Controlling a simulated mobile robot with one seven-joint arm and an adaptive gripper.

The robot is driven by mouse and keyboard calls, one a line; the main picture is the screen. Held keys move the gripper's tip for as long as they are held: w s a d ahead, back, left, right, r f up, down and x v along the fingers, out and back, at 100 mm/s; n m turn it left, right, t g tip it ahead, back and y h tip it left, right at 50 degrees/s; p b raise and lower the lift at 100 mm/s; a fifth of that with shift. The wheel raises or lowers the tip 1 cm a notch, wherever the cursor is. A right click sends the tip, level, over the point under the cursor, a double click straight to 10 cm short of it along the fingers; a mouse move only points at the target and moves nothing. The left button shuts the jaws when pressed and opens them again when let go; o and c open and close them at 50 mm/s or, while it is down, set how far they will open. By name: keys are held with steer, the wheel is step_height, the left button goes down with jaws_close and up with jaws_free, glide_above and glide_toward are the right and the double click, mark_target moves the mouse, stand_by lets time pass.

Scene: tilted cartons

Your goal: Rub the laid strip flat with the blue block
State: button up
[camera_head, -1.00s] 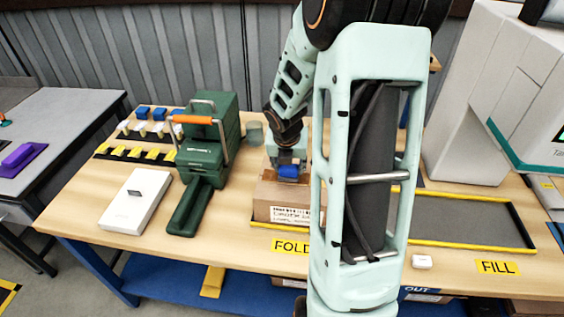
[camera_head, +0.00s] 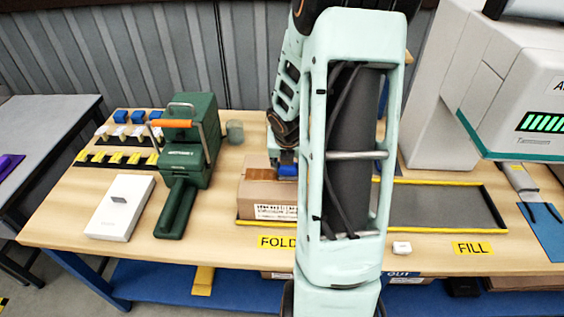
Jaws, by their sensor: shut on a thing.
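A brown carton (camera_head: 256,193) stands in the yellow-edged area by the FOLD label. A brown strip (camera_head: 262,174) lies across its top. My gripper (camera_head: 287,163) points down at the right part of the carton top, shut on the blue block (camera_head: 288,170). The block is at the top of the carton, by the right end of the visible strip; I cannot tell whether it touches. My own arm hides the right side of the carton and part of the gripper.
A green tape machine (camera_head: 186,150) with an orange handle and a white box (camera_head: 120,207) stand left of the carton. A grey mat (camera_head: 440,205) with yellow edges lies clear at right. A small white item (camera_head: 401,247) lies near the front edge.

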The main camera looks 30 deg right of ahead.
steer(key=shift+s+d, duration=0.45)
steer(key=shift+d, duration=0.05)
steer(key=shift+s+d+p, duration=0.85)
steer(key=shift+d+p, duration=0.1)
steer(key=shift+d, duration=0.25)
steer(key=shift+s+d+p, duration=0.85)
steer(key=shift+d+p, duration=0.1)
steer(key=shift+d, duration=0.2)
steer(key=shift+r, duration=0.1)
step_height(320, 180, up, 7)
steer(key=shift+w+a, duration=0.1)
steer(key=shift+a, duration=0.05)
